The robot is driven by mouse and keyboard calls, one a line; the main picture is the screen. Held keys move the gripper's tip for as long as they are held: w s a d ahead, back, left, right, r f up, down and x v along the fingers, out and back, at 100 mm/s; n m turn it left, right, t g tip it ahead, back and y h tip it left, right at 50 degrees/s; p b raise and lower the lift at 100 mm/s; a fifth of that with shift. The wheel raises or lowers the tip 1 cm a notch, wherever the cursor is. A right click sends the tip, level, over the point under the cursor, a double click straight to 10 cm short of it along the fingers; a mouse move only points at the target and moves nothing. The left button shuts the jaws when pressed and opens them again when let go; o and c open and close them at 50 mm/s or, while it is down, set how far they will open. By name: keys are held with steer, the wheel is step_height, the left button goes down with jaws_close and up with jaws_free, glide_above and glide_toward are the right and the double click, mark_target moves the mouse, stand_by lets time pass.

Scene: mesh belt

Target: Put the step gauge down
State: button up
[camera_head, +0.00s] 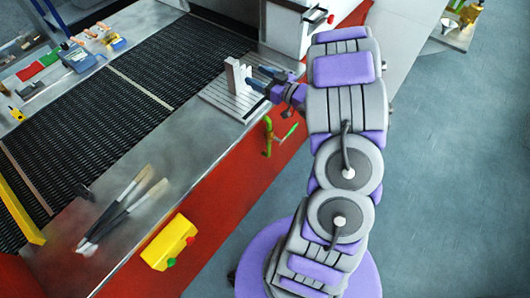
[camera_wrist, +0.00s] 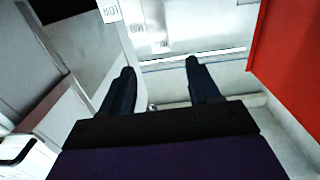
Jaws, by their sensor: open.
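A pale grey upright block with a stepped outline (camera_head: 236,75), which looks like the step gauge, stands on a slotted grey plate (camera_head: 225,97) at the belt's near edge. My gripper (camera_head: 256,77) is just to the right of the block, its two dark blue fingers apart and pointing toward it. Whether a finger touches the block cannot be told. In the wrist view my gripper (camera_wrist: 160,67) is open, with pale surfaces beyond and nothing clearly held between the fingers. The gauge cannot be made out surely in that view.
The dark mesh belt (camera_head: 140,85) runs behind the plate. A green valve handle (camera_head: 268,137) sticks out from the red side panel (camera_head: 215,205) below. A yellow box (camera_head: 169,242) and long tools (camera_head: 118,210) lie at lower left. A white housing (camera_head: 290,28) stands behind.

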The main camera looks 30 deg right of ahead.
steer(key=s+r+m+g+h, duration=0.4)
steer(key=s+r+g+h, duration=0.2)
steer(key=g+h, duration=0.35)
steer(key=s+a+g+y, duration=0.1)
steer(key=s+a+g, duration=0.2)
steer(key=s+a, duration=0.4)
steer(key=s+a+g+y, duration=0.1)
steer(key=s+a+g, duration=0.2)
steer(key=s+a, duration=0.5)
steer(key=s+a+r+g+y, duration=0.1)
steer(key=s+a+g, duration=0.2)
steer(key=s+a, duration=0.4)
steer(key=s, duration=0.9)
steer(key=shift+s+a+y, duration=0.15)
steer(key=shift+s+y, duration=0.2)
